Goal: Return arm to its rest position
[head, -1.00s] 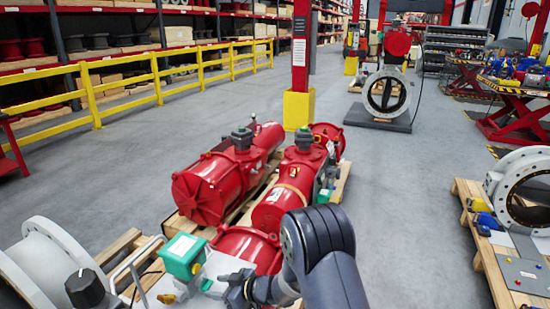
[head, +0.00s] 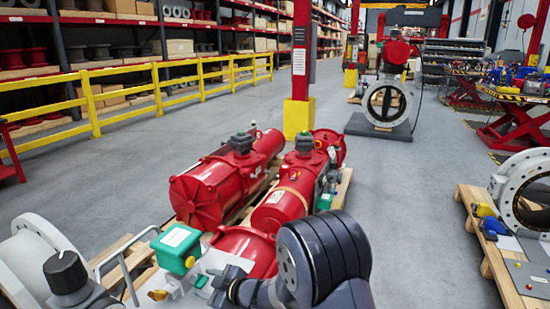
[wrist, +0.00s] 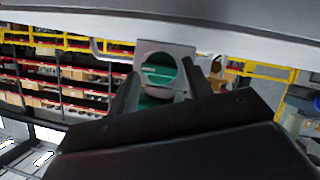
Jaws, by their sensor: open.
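My gripper (head: 226,287) is low in the middle of the head view, just right of a green box (head: 176,249) with a white top. In the wrist view its two dark fingers (wrist: 160,88) stand apart with no object visibly clamped between them. A grey plate with a round hole (wrist: 150,53) shows beyond the fingertips, with green behind it. I cannot tell whether the fingers touch it. My dark arm is bent, its thick joint right of the gripper, hiding part of the pallet.
Red valve actuators (head: 218,182) lie on a wooden pallet (head: 340,190) just ahead. A black knob (head: 66,272) and a white flange (head: 30,262) are at left. Another pallet (head: 487,265) with a large ring valve (head: 508,190) stands right. Grey floor between is clear.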

